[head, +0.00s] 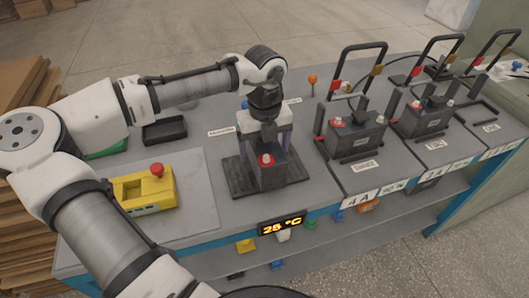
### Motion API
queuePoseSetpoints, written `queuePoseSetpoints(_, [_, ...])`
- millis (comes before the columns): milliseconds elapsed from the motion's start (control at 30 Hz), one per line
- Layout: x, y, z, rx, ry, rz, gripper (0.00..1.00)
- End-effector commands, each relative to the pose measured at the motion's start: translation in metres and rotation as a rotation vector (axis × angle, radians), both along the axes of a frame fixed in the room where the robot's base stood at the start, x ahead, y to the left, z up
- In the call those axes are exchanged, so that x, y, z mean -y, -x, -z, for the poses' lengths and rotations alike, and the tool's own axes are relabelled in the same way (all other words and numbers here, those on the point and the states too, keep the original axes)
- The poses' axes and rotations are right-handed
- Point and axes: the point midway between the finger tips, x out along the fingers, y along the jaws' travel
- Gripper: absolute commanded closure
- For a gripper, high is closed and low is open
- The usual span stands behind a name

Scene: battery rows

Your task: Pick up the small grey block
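A small dark grey block (268,176) with a red cap on top stands on a black base plate at the front middle of the bench. My gripper (270,148) points straight down over it, with one finger at each side of the block's upper part. I cannot tell whether the fingers touch the block or stand apart from it. The block's far side is hidden by the gripper.
Larger grey batteries (354,138) with red caps and upright black handles stand at right. A yellow box with a red button (145,190) and a black tray (165,131) lie at left. A temperature display (282,224) sits on the front edge, above a lower shelf.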

Motion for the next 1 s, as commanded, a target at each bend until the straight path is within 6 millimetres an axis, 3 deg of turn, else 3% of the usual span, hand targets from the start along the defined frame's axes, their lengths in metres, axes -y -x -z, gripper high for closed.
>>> queuePoseSetpoints(333, [0.0,0.0001,0.0081,0.001,0.0,-0.001,0.17])
queuePoseSetpoints(900, [0.0002,-0.0002,0.0077,0.001,0.001,-0.001,0.91])
queuePoseSetpoints(1000, [0.0002,-0.0002,0.0076,0.001,0.001,-0.001,1.0])
